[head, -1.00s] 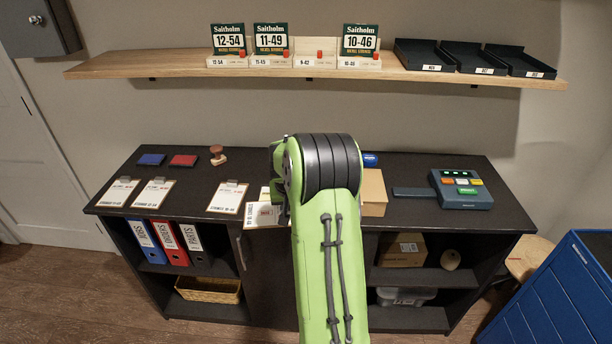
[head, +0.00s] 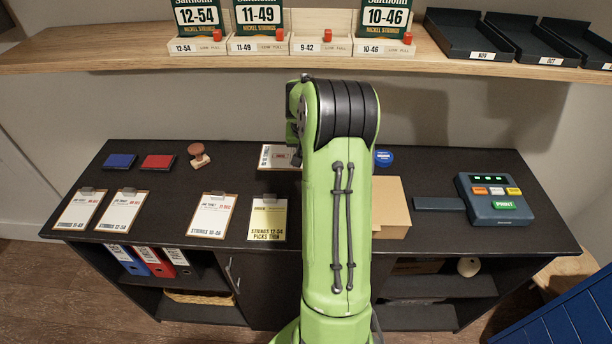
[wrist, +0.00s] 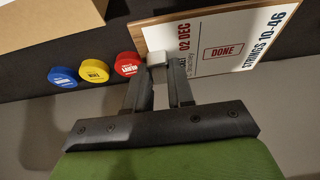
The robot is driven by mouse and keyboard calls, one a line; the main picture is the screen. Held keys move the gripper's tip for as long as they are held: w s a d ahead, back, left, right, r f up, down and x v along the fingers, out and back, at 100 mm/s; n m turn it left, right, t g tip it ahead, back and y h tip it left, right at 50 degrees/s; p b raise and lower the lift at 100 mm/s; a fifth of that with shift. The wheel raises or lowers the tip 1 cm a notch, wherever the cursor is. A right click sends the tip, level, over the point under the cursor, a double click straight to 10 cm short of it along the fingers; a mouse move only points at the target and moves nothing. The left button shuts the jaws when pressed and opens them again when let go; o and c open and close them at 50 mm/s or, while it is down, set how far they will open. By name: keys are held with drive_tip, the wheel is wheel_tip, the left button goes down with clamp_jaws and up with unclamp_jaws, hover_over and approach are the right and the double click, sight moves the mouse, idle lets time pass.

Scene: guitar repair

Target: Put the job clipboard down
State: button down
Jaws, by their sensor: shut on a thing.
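My gripper (wrist: 155,72) is shut on the metal clip at the edge of a job clipboard (wrist: 212,42), whose paper reads "STRINGS 10-46", "02 DEC" and a red "DONE" stamp. In the head view this clipboard (head: 277,156) is at the back of the dark counter, left of my arm, which hides its right end and the gripper. I cannot tell whether it touches the counter top. Other clipboards lie along the front of the counter: two at the left (head: 80,210) (head: 121,210), one reading 10-46 (head: 212,216) and a yellow-sheet one (head: 268,220).
A blue pad (head: 120,161), red pad (head: 158,162) and wooden stamp (head: 198,155) sit at the back left. Blue, yellow and red round tins (wrist: 94,72) stand near the held clipboard. A cardboard box (head: 391,205) and label printer (head: 492,198) are to the right. A shelf (head: 130,62) hangs above.

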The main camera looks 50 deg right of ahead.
wheel_tip(320, 180, down, 9)
drive_tip(key=shift+s+r+b, duration=0.1)
drive_tip(key=shift+b, duration=0.75)
drive_tip(key=c, duration=1)
unclamp_jaws()
drive_tip(key=shift+r, duration=0.1)
